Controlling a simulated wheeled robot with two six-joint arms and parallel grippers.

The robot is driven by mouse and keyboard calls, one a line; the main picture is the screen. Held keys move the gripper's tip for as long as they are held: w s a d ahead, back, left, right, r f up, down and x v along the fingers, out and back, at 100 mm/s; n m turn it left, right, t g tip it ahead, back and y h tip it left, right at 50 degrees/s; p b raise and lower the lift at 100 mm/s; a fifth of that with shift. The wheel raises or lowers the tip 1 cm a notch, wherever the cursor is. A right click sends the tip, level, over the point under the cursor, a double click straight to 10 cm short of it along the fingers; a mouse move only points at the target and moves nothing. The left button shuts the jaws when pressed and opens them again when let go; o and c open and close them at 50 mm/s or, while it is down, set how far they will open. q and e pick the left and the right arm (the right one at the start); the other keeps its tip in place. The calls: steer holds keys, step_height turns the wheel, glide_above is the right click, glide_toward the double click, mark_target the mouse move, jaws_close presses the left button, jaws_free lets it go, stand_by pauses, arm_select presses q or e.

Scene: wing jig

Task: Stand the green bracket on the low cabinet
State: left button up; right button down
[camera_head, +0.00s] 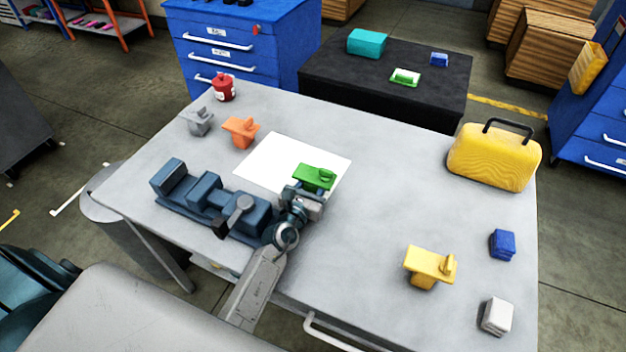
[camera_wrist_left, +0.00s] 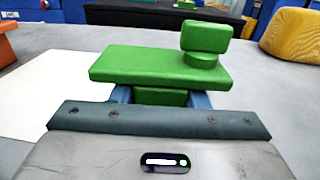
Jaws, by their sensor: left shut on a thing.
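The green bracket (camera_head: 315,176) is in my left gripper (camera_head: 307,192), over the right part of a white sheet on the grey table. In the left wrist view the green bracket (camera_wrist_left: 160,67) has its flat plate on top, roughly level, with a small round knob and block at its right end. The blue fingers (camera_wrist_left: 160,98) are shut on its lower part, partly hidden by the plate. I cannot tell whether it clears the sheet. The low black cabinet (camera_head: 340,83) stands behind the table. My right gripper is not in view.
On the low cabinet are a teal box (camera_head: 367,43), a green-and-white piece (camera_head: 405,77) and a small blue block (camera_head: 439,59). The table holds a blue vise (camera_head: 205,195), orange bracket (camera_head: 241,131), grey bracket (camera_head: 197,121), yellow bracket (camera_head: 430,265) and yellow case (camera_head: 494,157).

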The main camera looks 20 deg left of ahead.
arm_select(q)
steer(key=shift+d, duration=0.2)
steer(key=shift+f, duration=0.15)
steer(key=o, duration=1.2)
steer(key=shift+o, duration=0.6)
steer(key=shift+a, duration=0.2)
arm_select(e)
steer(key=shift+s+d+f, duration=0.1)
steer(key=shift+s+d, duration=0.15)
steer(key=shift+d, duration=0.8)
arm_select(q)
steer(key=shift+d, duration=0.1)
